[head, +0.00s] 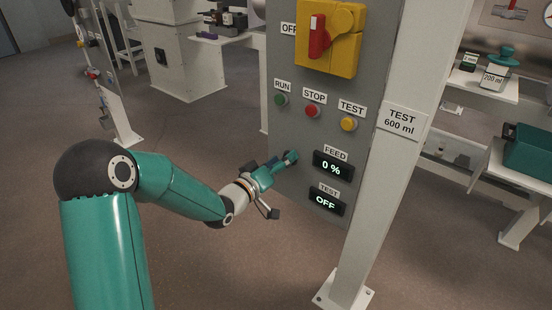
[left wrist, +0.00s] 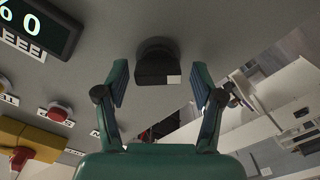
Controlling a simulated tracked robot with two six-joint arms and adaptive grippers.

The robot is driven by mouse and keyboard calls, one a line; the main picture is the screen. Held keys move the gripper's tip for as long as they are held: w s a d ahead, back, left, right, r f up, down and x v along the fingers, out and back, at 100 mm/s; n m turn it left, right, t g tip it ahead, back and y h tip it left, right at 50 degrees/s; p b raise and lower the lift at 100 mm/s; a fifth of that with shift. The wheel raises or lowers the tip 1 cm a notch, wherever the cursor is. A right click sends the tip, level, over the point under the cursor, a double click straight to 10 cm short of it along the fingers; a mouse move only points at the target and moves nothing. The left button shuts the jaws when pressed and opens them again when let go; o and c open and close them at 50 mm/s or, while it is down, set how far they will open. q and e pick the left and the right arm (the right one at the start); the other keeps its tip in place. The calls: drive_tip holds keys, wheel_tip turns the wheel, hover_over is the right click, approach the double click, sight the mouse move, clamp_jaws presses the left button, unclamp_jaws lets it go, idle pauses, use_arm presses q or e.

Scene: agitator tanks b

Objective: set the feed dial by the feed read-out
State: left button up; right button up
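The feed dial (left wrist: 155,62) is a dark round knob with a small white mark, on the grey panel in the left wrist view. My left gripper (left wrist: 160,82) is open, with one finger on each side of the dial; I cannot tell whether they touch it. In the head view my left gripper (head: 279,164) is at the panel, left of the feed read-out, and hides the dial. The feed read-out (head: 333,165) shows 0 %. It also shows, upside down and cut off, in the left wrist view (left wrist: 38,22). My right gripper is not in view.
The grey panel (head: 312,125) carries a red and yellow switch (head: 329,38), green RUN (head: 281,99), red STOP (head: 312,111) and yellow TEST (head: 348,124) buttons. The TEST read-out (head: 325,201) shows OFF. A white post (head: 376,170) stands right of the panel.

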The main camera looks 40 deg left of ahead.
use_arm(q)
drive_tip(key=shift+f, duration=0.1)
drive_tip(key=s, duration=1.2)
drive_tip(key=shift+a, duration=0.4)
